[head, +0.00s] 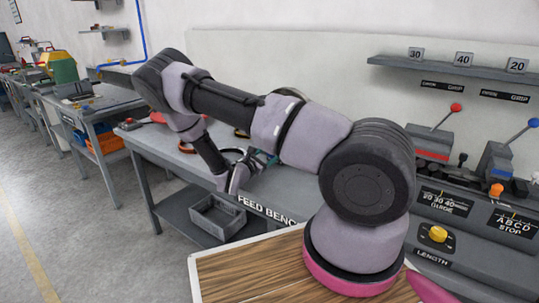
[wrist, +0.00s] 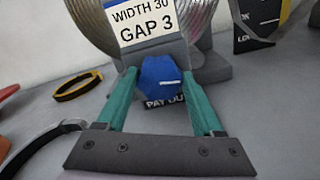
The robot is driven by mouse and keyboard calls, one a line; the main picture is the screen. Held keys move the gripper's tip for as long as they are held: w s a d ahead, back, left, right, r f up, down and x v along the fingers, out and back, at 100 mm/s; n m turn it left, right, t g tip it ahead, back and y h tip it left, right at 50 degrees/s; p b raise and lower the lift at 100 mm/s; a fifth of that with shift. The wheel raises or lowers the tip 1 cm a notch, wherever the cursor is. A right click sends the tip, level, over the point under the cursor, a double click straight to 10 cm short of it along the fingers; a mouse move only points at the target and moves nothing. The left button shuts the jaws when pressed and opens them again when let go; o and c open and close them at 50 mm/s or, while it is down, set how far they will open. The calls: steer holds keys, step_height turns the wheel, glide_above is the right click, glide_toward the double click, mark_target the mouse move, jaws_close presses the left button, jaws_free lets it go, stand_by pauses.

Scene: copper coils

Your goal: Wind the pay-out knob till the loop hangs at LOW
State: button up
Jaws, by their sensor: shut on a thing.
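The blue pay-out knob (wrist: 161,79) has several flat sides and a white pointer line that points to the right in the wrist view. My gripper (wrist: 160,85) is shut on it, one teal finger on each side. A partly covered label below the knob reads "PAY OU". In the head view my gripper (head: 250,165) is at the feed bench (head: 180,165), and the knob is hidden there. At the top right of the wrist view a dark plate (wrist: 255,25) carries a scale and a partly cut-off word starting "LO".
A card (wrist: 147,25) above the knob reads "WIDTH 30 GAP 3", with a metallic coil (wrist: 200,30) behind it. A yellow and black ring (wrist: 78,86) lies on the bench to the left. A grey crate (head: 217,216) sits on the lower shelf.

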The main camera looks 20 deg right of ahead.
steer(key=shift+f+m, duration=0.1)
steer(key=shift+m, duration=0.8)
steer(key=shift+s, duration=0.1)
steer(key=o, duration=1.4)
steer(key=v, duration=1)
steer(key=shift+s+a, duration=0.2)
steer(key=shift+a, duration=0.15)
